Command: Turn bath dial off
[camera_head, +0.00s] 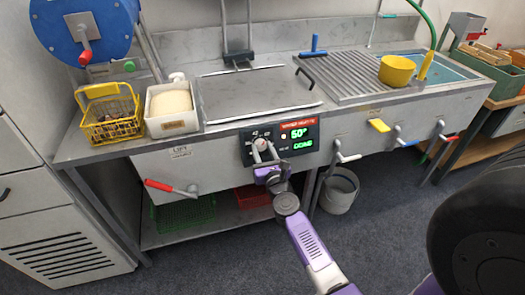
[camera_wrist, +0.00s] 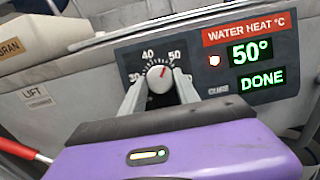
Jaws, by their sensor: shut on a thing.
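The bath dial (camera_wrist: 159,80) is a round light knob with a red pointer mark, on a dark scale numbered 30, 40 and 50. Its mark points up and slightly right, between 40 and 50. The dial (camera_head: 260,145) shows small in the head view on the front of the counter. My gripper (camera_wrist: 160,92) is shut on the dial, one grey finger on each side. It also shows in the head view (camera_head: 265,158). The display (camera_wrist: 250,64) reads 50° and DONE in green under a red WATER HEAT °C label, with a lit lamp beside it.
Levers with red (camera_head: 158,186), white (camera_head: 349,158) and yellow (camera_head: 379,125) handles stick out from the counter front. A yellow basket (camera_head: 103,92) and a white bin (camera_head: 174,126) stand on top at left. A grey bucket (camera_head: 341,192) stands below.

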